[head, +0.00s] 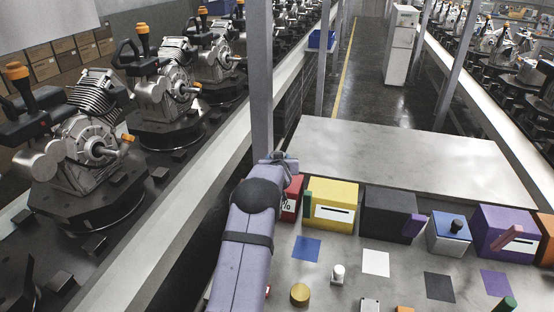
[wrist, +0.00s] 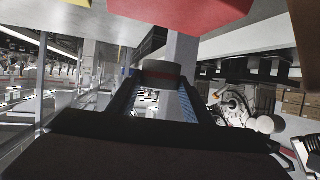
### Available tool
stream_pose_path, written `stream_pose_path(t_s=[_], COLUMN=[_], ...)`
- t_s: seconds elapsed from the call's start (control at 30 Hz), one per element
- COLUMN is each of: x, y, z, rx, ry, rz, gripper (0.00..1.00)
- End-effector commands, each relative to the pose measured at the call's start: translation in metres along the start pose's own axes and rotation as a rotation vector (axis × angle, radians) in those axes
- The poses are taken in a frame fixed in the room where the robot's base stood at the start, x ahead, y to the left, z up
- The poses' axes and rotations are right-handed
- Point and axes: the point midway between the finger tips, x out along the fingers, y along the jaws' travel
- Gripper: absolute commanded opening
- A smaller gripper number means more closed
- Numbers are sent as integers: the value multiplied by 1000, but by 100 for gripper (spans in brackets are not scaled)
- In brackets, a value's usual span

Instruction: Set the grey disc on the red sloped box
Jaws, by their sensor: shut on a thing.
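The red sloped box (head: 293,198) stands at the left end of the row of boxes on the table, partly hidden behind my arm. In the wrist view its red face (wrist: 195,14) fills the top. My gripper (wrist: 158,88) is shut on the grey disc (wrist: 160,69), which sits between the fingertips. In the wrist view, a gap shows between the disc and the red face; I cannot tell the true distance. In the head view my wrist (head: 280,163) is by the far left side of the red box, and the disc is hidden.
A yellow box (head: 331,192) stands close right of the red box, then a black box (head: 388,215), a blue-topped box (head: 449,234) and a purple box (head: 503,225). A grey post (head: 260,80) rises close by my wrist. Small parts and coloured squares lie in front.

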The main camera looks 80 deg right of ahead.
Motion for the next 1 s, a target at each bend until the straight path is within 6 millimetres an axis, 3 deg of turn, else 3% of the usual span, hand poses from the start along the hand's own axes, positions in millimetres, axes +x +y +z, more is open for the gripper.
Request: stream_pose_path(t_s=[1.0], x=[26], y=[0], z=[60], rx=[0], ry=[5], rz=[-1], gripper=[9])
